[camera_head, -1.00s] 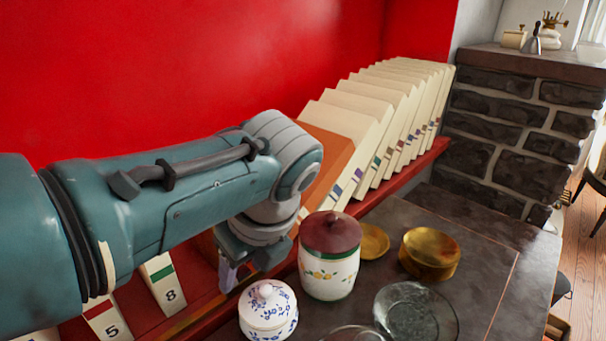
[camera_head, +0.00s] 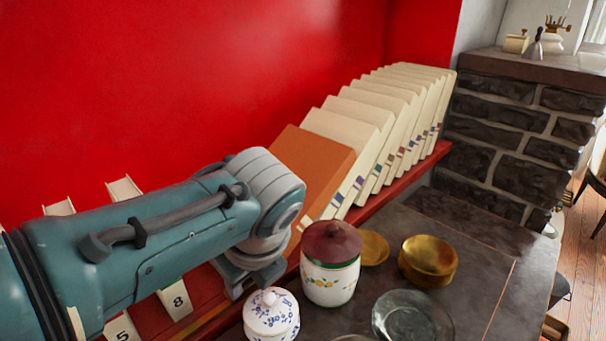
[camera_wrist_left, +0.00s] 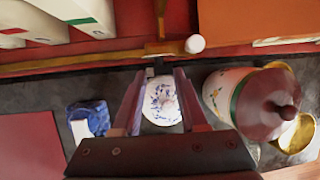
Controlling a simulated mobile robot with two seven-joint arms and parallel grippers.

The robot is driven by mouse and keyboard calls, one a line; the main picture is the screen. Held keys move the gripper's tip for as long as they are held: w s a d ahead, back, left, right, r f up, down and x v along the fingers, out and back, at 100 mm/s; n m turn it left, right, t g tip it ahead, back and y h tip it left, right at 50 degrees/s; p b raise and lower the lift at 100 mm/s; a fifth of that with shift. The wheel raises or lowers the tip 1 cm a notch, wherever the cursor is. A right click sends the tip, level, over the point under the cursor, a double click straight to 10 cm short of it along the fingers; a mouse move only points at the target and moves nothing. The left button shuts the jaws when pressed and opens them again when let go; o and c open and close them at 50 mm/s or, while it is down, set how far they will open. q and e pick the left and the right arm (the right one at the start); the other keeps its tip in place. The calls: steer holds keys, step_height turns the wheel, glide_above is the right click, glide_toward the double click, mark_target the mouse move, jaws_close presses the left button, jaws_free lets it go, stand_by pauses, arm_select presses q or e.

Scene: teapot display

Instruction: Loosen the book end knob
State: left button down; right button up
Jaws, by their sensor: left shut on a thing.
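My left gripper (camera_head: 238,284) is low at the red shelf's front edge, partly hidden behind its wrist and a blue-and-white jar. In the left wrist view its two fingers (camera_wrist_left: 160,72) reach toward a brass fitting with a white round knob (camera_wrist_left: 195,44), which looks like the book end knob. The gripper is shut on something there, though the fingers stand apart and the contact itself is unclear. The knob does not show clearly in the head view. An orange book end or book (camera_head: 312,165) leans against a row of cream books (camera_head: 345,135). My right gripper is not in view.
The blue-and-white lidded jar (camera_head: 271,315) stands close below my gripper, with a maroon-lidded jar (camera_head: 330,275) right beside it. A brass tin (camera_head: 428,260) and glass dish (camera_head: 405,315) stand further right. Numbered cream books (camera_head: 175,300) stand at left.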

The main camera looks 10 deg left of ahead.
arm_select(q)
steer(key=t+p, duration=0.1)
steer(key=h+p, duration=0.1)
steer(key=p, duration=0.1)
steer(key=shift+s+a+r+t, duration=0.2)
steer(key=shift+s+a+t, duration=0.05)
steer(key=shift+s+t, duration=0.15)
steer(key=shift+a+f+n+t+h+p, duration=0.1)
steer(key=shift+f+n+t+h+p, duration=0.15)
steer(key=shift+n+t+h+p, duration=0.2)
steer(key=shift+s+a+f+t+h, duration=0.1)
steer(key=shift+s+f+t+h, duration=0.1)
steer(key=shift+t+h, duration=0.5)
steer(key=shift+t, duration=0.25)
steer(key=shift+c, duration=2.2)
jaws_free()
steer(key=shift+r, duration=0.1)
